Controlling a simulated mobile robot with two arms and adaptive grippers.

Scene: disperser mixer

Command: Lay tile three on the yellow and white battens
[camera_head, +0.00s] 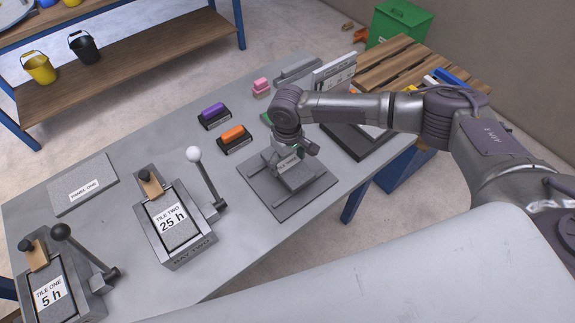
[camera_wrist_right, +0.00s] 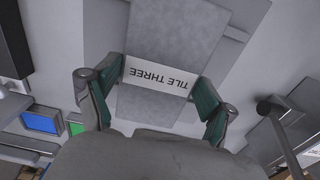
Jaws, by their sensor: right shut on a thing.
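Tile three (camera_wrist_right: 178,33) is a grey slab with a white label reading TILE THREE. In the right wrist view it lies between the green-padded fingers of my right gripper (camera_wrist_right: 160,95), which is shut on its sides. In the head view the tile (camera_head: 299,178) is over a dark grey plate with raised bars (camera_head: 283,205); I cannot tell if it touches. Small yellow (camera_head: 429,80) and white pieces show at the far right beside the wooden slats, partly hidden by my right arm; whether they are the battens is unclear. My left gripper is out of view.
On the grey table (camera_head: 115,215) stand the tile one press (camera_head: 58,285), the tile two press (camera_head: 175,220) with its raised lever, and panel one (camera_head: 82,185). Purple (camera_head: 213,110) and orange (camera_head: 233,134) handled tools lie behind the plate. A black-framed tray (camera_head: 350,143) lies right of the gripper.

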